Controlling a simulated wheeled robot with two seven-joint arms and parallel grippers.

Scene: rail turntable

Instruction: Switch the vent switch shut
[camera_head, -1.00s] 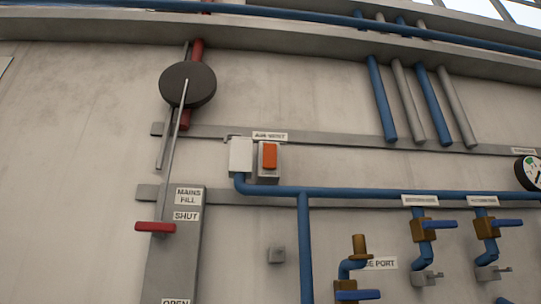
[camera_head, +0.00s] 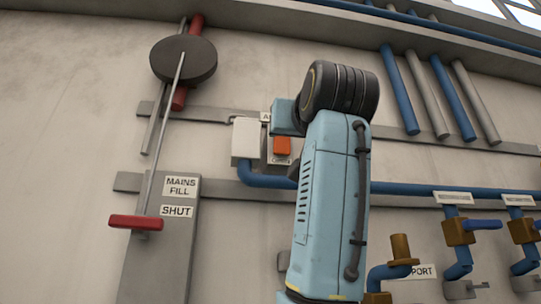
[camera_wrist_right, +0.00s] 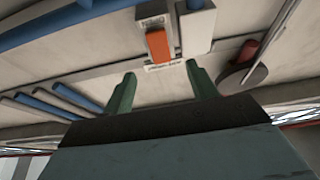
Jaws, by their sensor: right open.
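The vent switch (camera_head: 282,146) is an orange rocker on a grey box on the wall, beside a white box (camera_head: 246,140). My right arm covers most of its label and the right edge of its box in the head view. In the right wrist view the orange switch (camera_wrist_right: 158,45) appears upside down, ahead of my right gripper (camera_wrist_right: 160,70). The two green fingers are apart, with nothing between them, and the switch lies beyond the gap, apart from them. In the head view the fingers are hidden. My left gripper is not in view.
A long lever with a red handle (camera_head: 136,222) hangs from a dark disc (camera_head: 184,58) at the left, by a "SHUT" label. Blue pipes and brass valves (camera_head: 459,231) are at the right.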

